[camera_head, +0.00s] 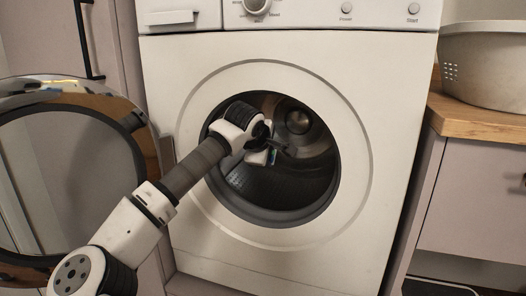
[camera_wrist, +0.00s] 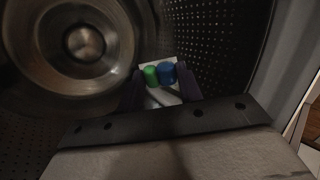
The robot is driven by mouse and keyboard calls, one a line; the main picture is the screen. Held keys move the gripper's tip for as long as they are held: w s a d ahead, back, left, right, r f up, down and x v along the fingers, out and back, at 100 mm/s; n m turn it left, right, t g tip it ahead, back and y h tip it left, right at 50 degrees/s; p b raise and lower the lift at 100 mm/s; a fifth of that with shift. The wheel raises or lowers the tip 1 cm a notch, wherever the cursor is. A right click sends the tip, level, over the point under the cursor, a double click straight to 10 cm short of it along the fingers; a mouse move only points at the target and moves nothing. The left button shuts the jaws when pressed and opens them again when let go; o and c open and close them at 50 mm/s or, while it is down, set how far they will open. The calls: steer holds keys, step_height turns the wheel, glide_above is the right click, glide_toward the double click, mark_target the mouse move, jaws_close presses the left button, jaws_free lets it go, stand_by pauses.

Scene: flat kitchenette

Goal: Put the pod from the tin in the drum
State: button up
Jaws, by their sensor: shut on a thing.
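The pod (camera_wrist: 165,74) is white with a green and a blue lobe. In the wrist view it sits between the two dark fingers of my gripper (camera_wrist: 161,88), which is shut on it. In the head view my gripper (camera_head: 272,155) reaches through the round opening of the washing machine, and only a small coloured bit of the pod (camera_head: 272,157) shows. The drum (camera_head: 262,190) is dark perforated metal with a round shiny hub at its back. The pod appears to be held in the air at or inside the drum mouth; its exact depth is hard to tell. I see no tin.
The washing machine (camera_head: 370,75) has its round door (camera_head: 140,125) swung open at the left, close to my arm. A white basin (camera_head: 485,65) stands on a wooden counter (camera_head: 475,118) at the right. The lower part of the drum looks clear.

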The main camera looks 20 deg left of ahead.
steer(key=shift+w+d+f+p, duration=0.15)
steer(key=shift+w+p, duration=0.3)
steer(key=shift+w, duration=0.5)
steer(key=shift+w+a+f+p, duration=0.1)
steer(key=shift+w+f+p, duration=0.3)
steer(key=shift+w, duration=0.6)
steer(key=shift+w+d+f+p, duration=0.1)
steer(key=shift+w+p, duration=0.45)
steer(key=shift+w, duration=0.4)
steer(key=o, duration=0.8)
steer(key=shift+c, duration=0.2)
steer(key=shift+r, duration=0.1)
